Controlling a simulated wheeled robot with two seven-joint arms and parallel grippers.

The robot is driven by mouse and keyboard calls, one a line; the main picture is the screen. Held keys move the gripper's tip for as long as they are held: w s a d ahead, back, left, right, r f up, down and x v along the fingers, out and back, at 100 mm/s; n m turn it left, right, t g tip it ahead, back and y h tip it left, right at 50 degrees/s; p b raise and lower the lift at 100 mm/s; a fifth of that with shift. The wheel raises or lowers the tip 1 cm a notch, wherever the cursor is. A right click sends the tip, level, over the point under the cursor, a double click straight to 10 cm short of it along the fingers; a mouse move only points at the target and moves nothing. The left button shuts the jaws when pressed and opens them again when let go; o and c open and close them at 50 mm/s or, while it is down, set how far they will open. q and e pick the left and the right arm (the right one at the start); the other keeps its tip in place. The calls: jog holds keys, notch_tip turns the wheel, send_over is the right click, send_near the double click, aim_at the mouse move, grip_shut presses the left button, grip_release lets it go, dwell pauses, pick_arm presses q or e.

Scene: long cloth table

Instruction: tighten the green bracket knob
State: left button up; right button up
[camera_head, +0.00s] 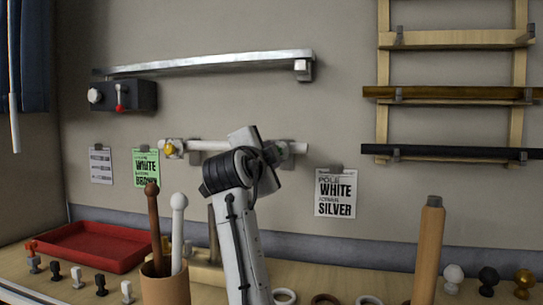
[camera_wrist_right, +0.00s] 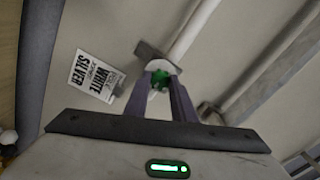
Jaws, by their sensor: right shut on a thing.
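The green bracket knob (camera_wrist_right: 160,78) shows in the right wrist view between my fingertips, at the end of a grey bracket (camera_wrist_right: 148,50) on the wall. My right gripper (camera_wrist_right: 160,88) is shut on it. A white pole (camera_wrist_right: 196,30) runs up from that bracket. In the head view the white pole (camera_head: 215,146) hangs level on the wall, with a yellow knob (camera_head: 169,149) at its left bracket. My left gripper is in neither view.
A silver rail (camera_head: 210,62) is mounted above the pole, with a dark control box (camera_head: 122,96) below its left end. Paper cards (camera_head: 336,194) hang on the wall. The table below holds a red tray (camera_head: 92,247), a pole cup (camera_head: 165,287), finials and rings.

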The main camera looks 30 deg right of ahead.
jog(key=o, duration=1.1)
jog(key=shift+c, duration=0.2)
notch_tip(320, 180, up, 10)
jog(key=p, duration=0.1)
